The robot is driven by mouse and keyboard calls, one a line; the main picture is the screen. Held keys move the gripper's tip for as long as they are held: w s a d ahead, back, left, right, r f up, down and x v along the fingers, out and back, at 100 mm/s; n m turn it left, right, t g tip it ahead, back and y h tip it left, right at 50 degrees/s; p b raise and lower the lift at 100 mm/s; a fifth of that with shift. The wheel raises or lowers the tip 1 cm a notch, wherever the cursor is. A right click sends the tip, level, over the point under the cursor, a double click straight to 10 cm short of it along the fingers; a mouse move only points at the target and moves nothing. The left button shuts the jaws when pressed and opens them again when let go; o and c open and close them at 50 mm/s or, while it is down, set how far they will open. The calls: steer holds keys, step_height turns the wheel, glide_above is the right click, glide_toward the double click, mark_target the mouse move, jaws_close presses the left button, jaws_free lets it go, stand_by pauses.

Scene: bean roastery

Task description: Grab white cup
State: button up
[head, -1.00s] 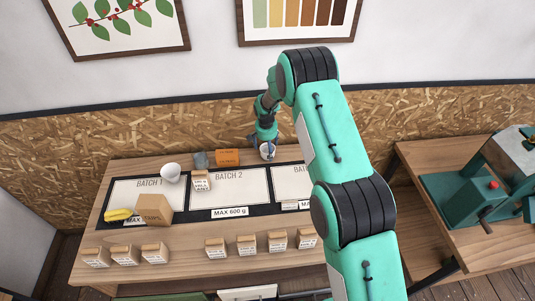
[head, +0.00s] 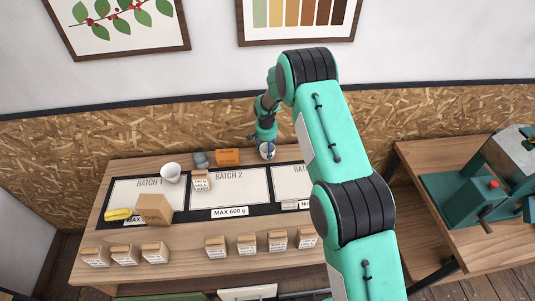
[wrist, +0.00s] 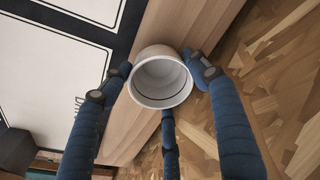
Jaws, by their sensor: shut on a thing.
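A white cup (head: 267,152) is at the back of the table, near the wall, behind the mat. My gripper (head: 266,141) is on it from above, and its blue fingers partly hide it in the head view. In the wrist view the same cup (wrist: 160,100) shows its open mouth, with my gripper's three fingers (wrist: 161,76) closed around it. I cannot tell whether its base touches the table. A second white cup (head: 171,172) stands apart on the Batch 1 area.
The table (head: 190,262) carries a mat with batch areas, a cardboard box (head: 154,209), a yellow item (head: 118,214), an orange box (head: 228,157), a small grey object (head: 201,160) and several labelled blocks along the front. A green machine (head: 463,193) stands on the right table.

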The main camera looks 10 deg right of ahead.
steer(key=shift+r, duration=0.2)
steer(key=shift+r, duration=0.8)
steer(key=shift+s+r+b, duration=0.25)
steer(key=shift+r+b, duration=0.05)
steer(key=shift+r, duration=0.5)
steer(key=s+d+r+b, duration=0.1)
steer(key=s, duration=1.4)
steer(key=shift+s+d+r, duration=0.2)
steer(key=shift+d+r, duration=0.05)
steer(key=shift+d, duration=0.1)
steer(key=shift+d, duration=0.15)
